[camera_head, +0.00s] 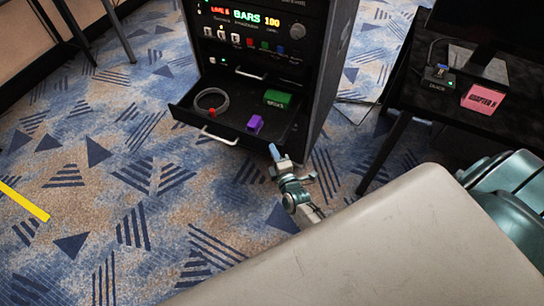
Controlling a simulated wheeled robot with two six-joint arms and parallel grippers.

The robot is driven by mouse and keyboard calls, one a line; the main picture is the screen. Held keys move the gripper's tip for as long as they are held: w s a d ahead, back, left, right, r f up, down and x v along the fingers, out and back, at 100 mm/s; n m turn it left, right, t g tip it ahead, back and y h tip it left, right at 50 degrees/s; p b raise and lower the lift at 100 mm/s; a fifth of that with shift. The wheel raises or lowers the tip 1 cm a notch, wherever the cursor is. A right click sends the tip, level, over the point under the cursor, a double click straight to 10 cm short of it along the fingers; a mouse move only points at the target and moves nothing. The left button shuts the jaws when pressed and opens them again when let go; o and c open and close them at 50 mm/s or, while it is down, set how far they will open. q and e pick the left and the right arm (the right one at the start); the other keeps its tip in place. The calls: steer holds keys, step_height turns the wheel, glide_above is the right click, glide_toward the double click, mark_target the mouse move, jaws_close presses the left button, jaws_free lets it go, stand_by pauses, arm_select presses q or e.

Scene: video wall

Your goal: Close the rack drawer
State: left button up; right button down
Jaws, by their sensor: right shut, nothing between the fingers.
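The rack drawer (187,113) is pulled out from the lower front of the black equipment rack (333,75). A white bar handle (219,137) is on its front face. In the drawer lie a coiled grey cable with a red end (211,101), a green box (277,98) and a purple item (255,124). My right gripper (274,151) is shut and empty, just in front of the drawer's right front corner and to the right of the handle. I cannot tell whether it touches the drawer. My left gripper is not in view.
A black table (436,118) on the right holds a small device (437,76) and a pink note (482,99). Its leg stands to the right of my right gripper. A yellow strip (24,199) lies on the patterned carpet (120,215), which is clear left of the drawer.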

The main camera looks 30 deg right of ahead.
mark_target(299, 107)
steer(key=shift+w+d, duration=0.1)
steer(key=shift+d, duration=0.05)
